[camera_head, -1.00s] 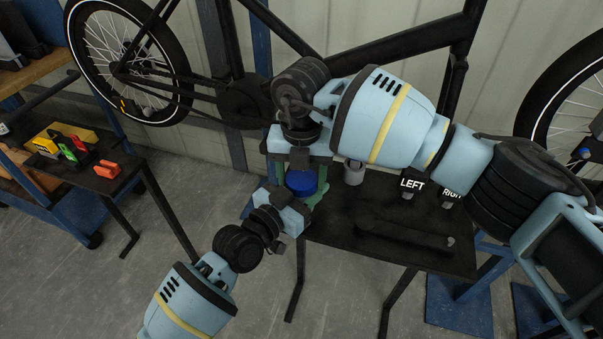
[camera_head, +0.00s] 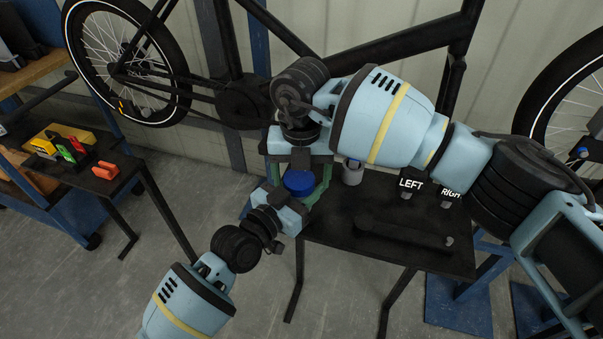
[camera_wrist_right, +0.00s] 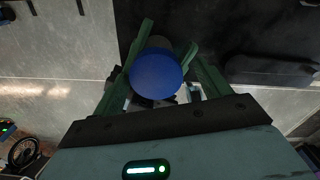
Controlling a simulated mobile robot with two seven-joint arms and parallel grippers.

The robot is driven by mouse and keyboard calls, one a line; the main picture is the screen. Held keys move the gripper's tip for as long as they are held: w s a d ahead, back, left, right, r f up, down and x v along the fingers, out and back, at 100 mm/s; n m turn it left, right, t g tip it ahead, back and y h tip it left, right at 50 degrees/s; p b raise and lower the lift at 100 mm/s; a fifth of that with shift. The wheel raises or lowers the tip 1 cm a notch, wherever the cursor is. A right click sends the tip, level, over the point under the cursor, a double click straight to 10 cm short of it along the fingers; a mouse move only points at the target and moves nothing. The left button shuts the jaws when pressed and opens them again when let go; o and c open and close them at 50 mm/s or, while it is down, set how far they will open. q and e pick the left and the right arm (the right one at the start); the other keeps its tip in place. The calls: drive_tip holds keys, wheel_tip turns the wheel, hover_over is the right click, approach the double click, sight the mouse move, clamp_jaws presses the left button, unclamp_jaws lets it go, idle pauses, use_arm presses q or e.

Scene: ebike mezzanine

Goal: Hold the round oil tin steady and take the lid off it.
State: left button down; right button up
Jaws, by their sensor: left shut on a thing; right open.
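The round tin's blue lid (camera_head: 299,183) shows at the left end of the black table (camera_head: 345,250); the grippers hide most of the tin's body. In the right wrist view the lid (camera_wrist_right: 156,75) lies between two green fingers, with a grey shape partly visible behind it. My left gripper (camera_head: 303,198) comes in from the lower left and is shut on the tin, below the lid. My right gripper (camera_head: 308,167) is above and behind the lid; it is open (camera_wrist_right: 168,58), with its fingers on either side of the lid. Contact with the lid cannot be told.
A grey cylinder (camera_head: 352,173) stands just right of the grippers. Black holders marked LEFT (camera_head: 411,184) and RIGHT (camera_head: 450,194) and a dark bar (camera_head: 405,232) are on the table. A side table at left bears a yellow object (camera_head: 62,135) and an orange one (camera_head: 105,171).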

use_arm(q)
drive_tip(key=shift+d+f, duration=0.1)
use_arm(e)
drive_tip(key=shift+s+a+r, duration=0.1)
drive_tip(key=shift+a+r, duration=0.05)
drive_tip(key=shift+r, duration=2.2)
use_arm(q)
drive_tip(key=c, duration=0.7)
unclamp_jaws()
drive_tip(key=shift+o, duration=0.2)
drive_tip(key=shift+s, duration=0.1)
